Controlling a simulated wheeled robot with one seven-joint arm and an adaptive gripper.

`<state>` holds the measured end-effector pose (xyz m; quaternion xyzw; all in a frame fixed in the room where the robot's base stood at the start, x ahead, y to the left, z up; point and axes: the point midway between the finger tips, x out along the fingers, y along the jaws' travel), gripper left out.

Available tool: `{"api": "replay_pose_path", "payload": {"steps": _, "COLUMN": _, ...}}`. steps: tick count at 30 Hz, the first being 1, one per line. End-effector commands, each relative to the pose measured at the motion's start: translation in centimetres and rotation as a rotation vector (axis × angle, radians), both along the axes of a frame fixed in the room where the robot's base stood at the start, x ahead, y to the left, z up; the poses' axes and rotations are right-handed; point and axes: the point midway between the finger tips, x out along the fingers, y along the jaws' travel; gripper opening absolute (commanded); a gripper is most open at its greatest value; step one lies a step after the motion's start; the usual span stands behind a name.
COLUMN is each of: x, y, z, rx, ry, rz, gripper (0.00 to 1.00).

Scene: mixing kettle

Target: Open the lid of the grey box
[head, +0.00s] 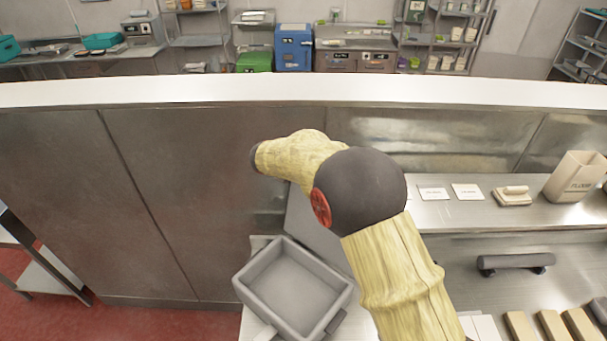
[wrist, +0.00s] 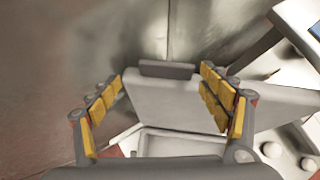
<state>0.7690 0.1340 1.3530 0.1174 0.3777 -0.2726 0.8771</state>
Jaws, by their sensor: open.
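The grey box (head: 254,293) stands on the left end of the steel counter, and its empty inside is visible from above. Its grey lid (head: 305,222) is raised at the back edge, partly hidden by my arm. In the wrist view the lid (wrist: 170,103) stands up behind the box opening (wrist: 180,145), with a dark grey handle (wrist: 167,69) along its far edge. My gripper (wrist: 161,76) is open, its yellow-padded fingers spread on either side of the lid in the picture. Contact with the lid cannot be told. The head view hides my gripper behind my arm.
A steel wall with a white top ledge (head: 200,92) runs behind the counter. A beige container (head: 575,177), a small block (head: 513,196) and white cards (head: 467,191) sit on the shelf at right. Tan blocks (head: 553,325) lie at front right.

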Motion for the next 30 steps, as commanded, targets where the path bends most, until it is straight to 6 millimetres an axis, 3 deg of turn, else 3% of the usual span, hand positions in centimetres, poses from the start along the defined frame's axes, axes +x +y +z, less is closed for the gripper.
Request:
{"api": "replay_pose_path", "payload": {"steps": 11, "x": -0.5, "y": 0.4, "z": 0.5, "rx": 0.001, "ry": 0.000, "rz": 0.001, "gripper": 0.79}}
{"api": "replay_pose_path", "payload": {"steps": 22, "x": -4.3, "y": 3.1, "z": 5.7, "rx": 0.001, "ry": -0.002, "rz": 0.003, "gripper": 0.79}}
{"api": "replay_pose_path", "payload": {"steps": 30, "x": -6.4, "y": 4.5, "z": 8.2, "rx": 0.000, "ry": 0.000, "rz": 0.000, "gripper": 0.79}}
